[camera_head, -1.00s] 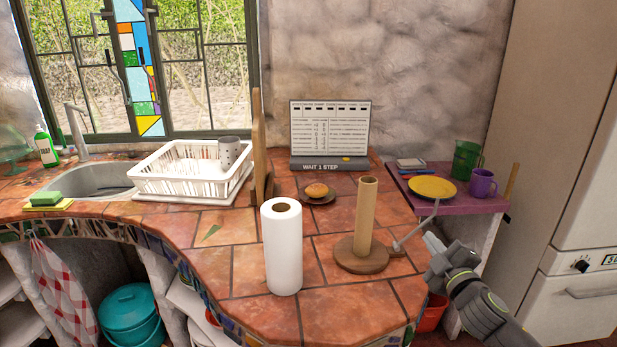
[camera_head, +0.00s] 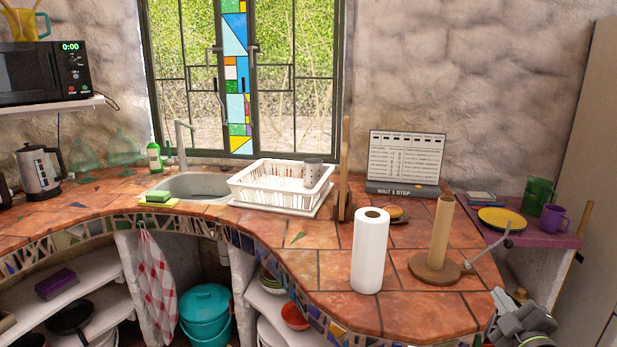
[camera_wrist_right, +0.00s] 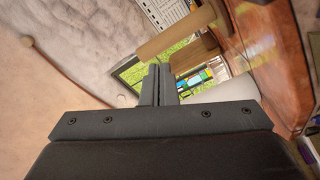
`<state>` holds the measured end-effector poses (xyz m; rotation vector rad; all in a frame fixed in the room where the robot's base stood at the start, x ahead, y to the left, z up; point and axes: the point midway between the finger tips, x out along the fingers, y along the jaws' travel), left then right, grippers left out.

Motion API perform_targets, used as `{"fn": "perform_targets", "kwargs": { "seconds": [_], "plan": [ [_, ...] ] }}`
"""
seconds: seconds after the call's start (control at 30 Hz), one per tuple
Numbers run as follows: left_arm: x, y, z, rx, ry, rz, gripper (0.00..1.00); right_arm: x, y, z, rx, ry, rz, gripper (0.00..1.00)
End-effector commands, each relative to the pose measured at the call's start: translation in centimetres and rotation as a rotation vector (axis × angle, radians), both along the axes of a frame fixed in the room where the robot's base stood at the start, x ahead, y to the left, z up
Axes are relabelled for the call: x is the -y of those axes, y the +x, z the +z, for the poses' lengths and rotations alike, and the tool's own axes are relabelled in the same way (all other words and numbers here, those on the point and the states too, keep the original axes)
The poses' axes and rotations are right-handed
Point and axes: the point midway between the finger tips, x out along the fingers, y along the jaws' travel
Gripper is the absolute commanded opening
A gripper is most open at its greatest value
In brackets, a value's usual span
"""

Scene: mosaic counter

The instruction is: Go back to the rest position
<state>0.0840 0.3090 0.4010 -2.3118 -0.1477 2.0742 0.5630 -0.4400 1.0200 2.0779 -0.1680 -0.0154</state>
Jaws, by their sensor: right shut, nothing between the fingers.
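My right gripper (camera_head: 503,303) is at the lower right of the head view, just off the counter's right edge. In the right wrist view its fingers (camera_wrist_right: 157,86) are together with nothing between them. My left gripper is not in view. A white paper towel roll (camera_head: 370,250) stands upright on the tiled counter (camera_head: 335,305). Beside it is a wooden holder with an upright brown post (camera_head: 440,232), a round base and a thin metal arm. The gripper is to the right of and nearer than the holder, apart from it in the head view.
A white dish rack (camera_head: 265,198) stands beside the sink (camera_head: 200,185). A sign board (camera_head: 405,160) and a bun on a plate are at the back. A purple side shelf (camera_head: 560,239) at the right holds a yellow plate (camera_head: 500,218) and cups. Open shelves are below the counter.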

Motion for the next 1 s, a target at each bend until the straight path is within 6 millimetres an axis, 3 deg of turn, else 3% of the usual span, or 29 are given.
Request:
{"fn": "perform_targets", "kwargs": {
  "seconds": [0.27, 0.47, 0.57, 0.67, 0.77, 1.0],
  "plan": [
    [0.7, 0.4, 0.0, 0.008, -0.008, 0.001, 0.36, 2.2, -0.3, -6.7, -0.109, 0.085, -0.063, 0.0],
    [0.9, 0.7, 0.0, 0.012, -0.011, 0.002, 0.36, 3.8, -1.4, -13.4, -0.216, 0.169, -0.124, 0.0],
    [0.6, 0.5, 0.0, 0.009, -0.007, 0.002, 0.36, 4.6, -2.7, -17.9, -0.287, 0.224, -0.165, 0.0],
    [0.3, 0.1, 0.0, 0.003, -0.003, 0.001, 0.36, 5.2, -4.9, -23.8, -0.38, 0.297, -0.218, 0.0],
    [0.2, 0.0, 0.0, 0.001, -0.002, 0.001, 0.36, 5.1, -8.3, -30.6, -0.489, 0.383, -0.281, 0.0],
    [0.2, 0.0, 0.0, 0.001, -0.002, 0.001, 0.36, 2.2, -19.3, -45.2, -0.746, 0.583, -0.433, 0.0]
  ]
}}
